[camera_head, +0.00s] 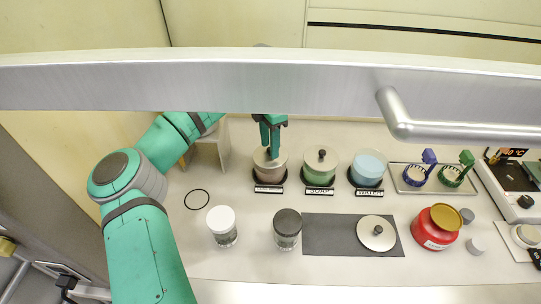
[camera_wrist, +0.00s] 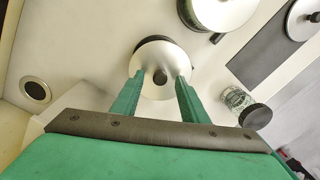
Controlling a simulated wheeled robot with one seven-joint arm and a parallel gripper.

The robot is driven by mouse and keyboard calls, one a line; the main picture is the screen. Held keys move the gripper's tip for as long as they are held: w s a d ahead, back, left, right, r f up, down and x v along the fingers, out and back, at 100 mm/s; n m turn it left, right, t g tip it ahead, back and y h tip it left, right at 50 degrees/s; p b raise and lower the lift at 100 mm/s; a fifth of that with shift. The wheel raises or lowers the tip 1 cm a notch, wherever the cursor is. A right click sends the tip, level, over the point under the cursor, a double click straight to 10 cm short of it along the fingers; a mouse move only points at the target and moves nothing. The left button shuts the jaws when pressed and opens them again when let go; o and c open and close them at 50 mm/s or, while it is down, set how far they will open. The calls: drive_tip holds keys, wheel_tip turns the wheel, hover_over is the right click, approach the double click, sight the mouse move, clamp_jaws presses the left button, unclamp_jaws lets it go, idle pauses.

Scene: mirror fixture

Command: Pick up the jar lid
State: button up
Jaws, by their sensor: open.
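A round metallic lid with a dark knob (camera_wrist: 160,75) lies below my gripper in the wrist view. In the head view this lid (camera_head: 262,160) sits on the leftmost brownish jar (camera_head: 270,175), partly hidden by my gripper. My gripper (camera_head: 271,155) points down over it. In the wrist view, my gripper (camera_wrist: 160,80) is open, with one finger on each side of the knob and a gap to it. Whether the fingertips touch the lid is not clear. Another lid (camera_head: 376,233) lies on a dark mat.
A blue open container (camera_head: 368,167) stands right of the green jar. Jars with a white cap (camera_head: 221,218) and a black cap (camera_head: 287,221) stand in front, and a red jar (camera_head: 437,226) at the right. A metal bar (camera_head: 200,82) crosses the head view.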

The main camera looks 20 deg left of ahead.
drive_tip(key=shift+d+f, duration=0.1)
drive_tip(key=shift+f, duration=0.5)
drive_tip(key=shift+c, duration=0.6)
clamp_jaws()
drive_tip(key=shift+w, duration=0.15)
